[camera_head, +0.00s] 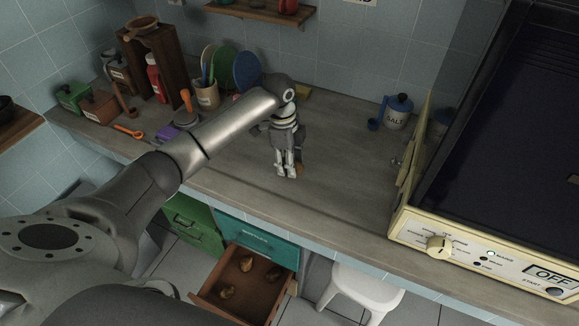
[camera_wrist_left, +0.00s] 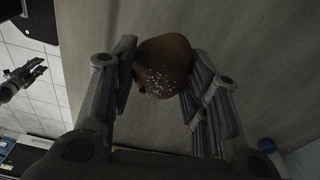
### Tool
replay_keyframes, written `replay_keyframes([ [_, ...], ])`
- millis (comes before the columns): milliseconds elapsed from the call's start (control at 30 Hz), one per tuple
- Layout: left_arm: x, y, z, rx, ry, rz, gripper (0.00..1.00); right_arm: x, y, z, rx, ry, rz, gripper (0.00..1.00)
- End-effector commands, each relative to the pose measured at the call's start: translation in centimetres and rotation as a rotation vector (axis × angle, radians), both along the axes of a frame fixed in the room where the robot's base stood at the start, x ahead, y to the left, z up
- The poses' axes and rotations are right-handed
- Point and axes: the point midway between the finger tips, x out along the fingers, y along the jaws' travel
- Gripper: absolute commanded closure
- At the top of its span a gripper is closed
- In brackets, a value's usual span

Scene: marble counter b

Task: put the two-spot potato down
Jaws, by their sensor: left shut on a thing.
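My left gripper (camera_head: 287,176) points down over the bare middle of the grey counter (camera_head: 335,185). It is shut on a brown potato (camera_wrist_left: 163,62), which shows between the two fingers in the left wrist view, with a patch of pale specks on its side. In the head view the fingers hide most of this potato, and only a brown edge (camera_head: 300,168) shows beside them. I cannot tell whether it touches the counter. A jointed grey gripper (camera_wrist_left: 24,77), apparently my right one, shows at the left of the wrist view; its opening is unclear.
An open wooden drawer (camera_head: 262,305) below the counter holds brown lumps. A blue-lidded salt jar (camera_head: 397,112) stands to the right, near a large cream appliance (camera_head: 470,252). A utensil pot (camera_head: 207,96) and a purple block (camera_head: 167,132) are at left. Counter around the gripper is clear.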

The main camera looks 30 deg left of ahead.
Motion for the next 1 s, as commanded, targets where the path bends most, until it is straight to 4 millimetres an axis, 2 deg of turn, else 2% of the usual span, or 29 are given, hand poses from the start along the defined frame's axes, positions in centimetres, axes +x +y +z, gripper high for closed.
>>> replay_keyframes([
  [267,1.0,0.5,-1.3,0.000,-0.001,0.000,0.88,0.0,0.0,0.1,0.000,0.000,0.000,0.66],
  [500,1.1,0.6,-4.3,0.000,0.000,0.000,0.88,0.0,0.0,0.4,0.000,0.000,0.000,0.66],
  [900,1.1,0.6,-4.9,0.000,-0.002,0.000,0.88,0.0,0.0,0.3,0.000,-0.001,0.000,0.66],
  [933,1.1,0.6,-4.9,0.001,-0.002,0.000,0.56,0.0,0.0,0.3,0.001,-0.001,0.000,0.66],
  [1000,1.1,0.7,-4.9,0.001,-0.002,0.000,0.47,0.0,0.0,0.3,0.001,-0.001,0.000,0.66],
])
